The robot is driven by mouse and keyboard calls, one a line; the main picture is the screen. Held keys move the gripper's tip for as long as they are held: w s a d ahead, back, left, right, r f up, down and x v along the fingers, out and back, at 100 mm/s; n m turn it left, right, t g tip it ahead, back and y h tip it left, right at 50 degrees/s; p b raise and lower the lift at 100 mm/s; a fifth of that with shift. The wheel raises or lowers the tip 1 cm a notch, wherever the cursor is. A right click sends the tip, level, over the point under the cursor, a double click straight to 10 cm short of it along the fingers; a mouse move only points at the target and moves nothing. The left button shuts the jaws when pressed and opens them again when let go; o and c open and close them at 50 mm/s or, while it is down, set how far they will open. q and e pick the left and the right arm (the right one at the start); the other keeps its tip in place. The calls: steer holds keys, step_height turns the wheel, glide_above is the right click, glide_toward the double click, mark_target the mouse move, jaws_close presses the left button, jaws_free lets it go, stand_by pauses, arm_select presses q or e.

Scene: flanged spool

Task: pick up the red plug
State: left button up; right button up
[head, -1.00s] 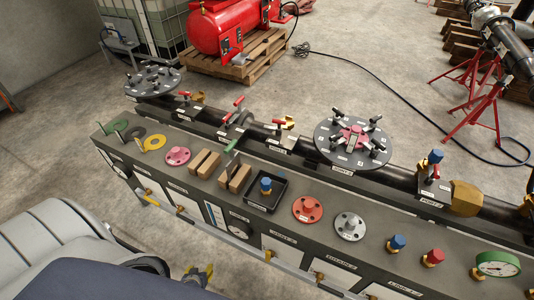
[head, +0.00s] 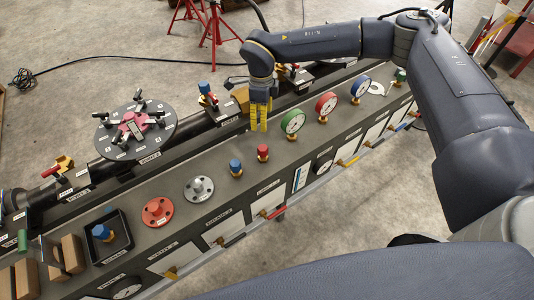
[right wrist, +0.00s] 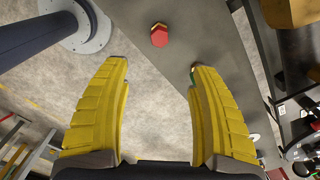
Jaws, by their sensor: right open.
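The red plug (head: 263,151) stands upright on the grey bench top, with a brass-coloured base. It also shows in the right wrist view (right wrist: 159,37), seen from above, beyond the fingertips and near the bench edge. My right gripper (head: 259,128) is above the bench, close behind the plug in the head view. In the right wrist view its yellow fingers (right wrist: 160,65) are wide apart with nothing between them. My left gripper is not in view.
A blue plug (head: 235,166) stands left of the red one, and a green-rimmed gauge (head: 292,123) stands to its right. A grey flange (head: 199,189) and a red flange (head: 158,211) lie further left. A black pipe runs along the back.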

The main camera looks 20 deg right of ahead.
mark_target(263, 148)
step_height(263, 148, down, 17)
steer(key=shift+f, duration=0.1)
stand_by(0.8)
jaws_close()
stand_by(0.5)
